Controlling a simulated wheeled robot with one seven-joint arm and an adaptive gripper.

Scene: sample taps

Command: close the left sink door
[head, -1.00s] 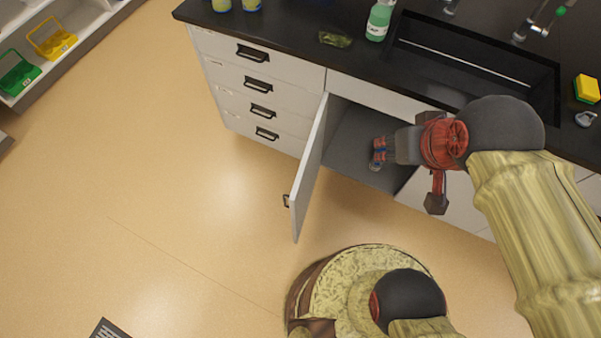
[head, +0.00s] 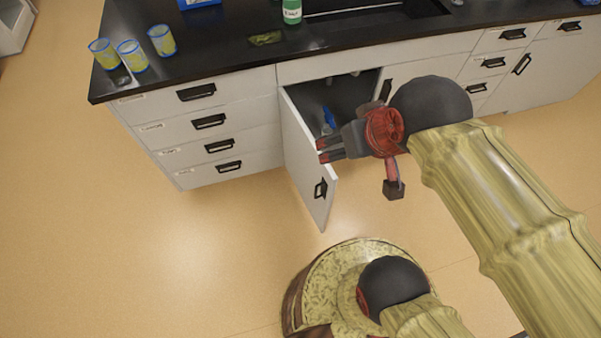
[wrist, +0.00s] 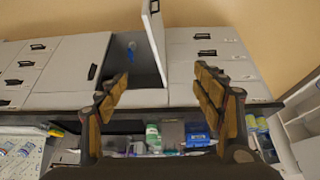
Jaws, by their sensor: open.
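The left sink door (head: 304,158) is a white panel that stands open, swung out from the cabinet under the sink. Its black handle (head: 320,188) is on the outer part of the panel. My gripper (head: 319,151) is open and empty, in front of the cabinet opening, close to the door's inner side in the head view; I cannot tell whether it touches. In the wrist view the door (wrist: 154,35) shows beyond and between the fingers of my gripper (wrist: 158,90). A blue item (head: 329,118) shows inside the dark cabinet.
Drawers (head: 210,125) stand left of the opening, and a closed right sink door (head: 425,75) is to its right. The black counter (head: 215,58) holds yellow-blue cups (head: 131,56), a green bottle (head: 292,12) and a sink. The floor (head: 130,260) at left is clear.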

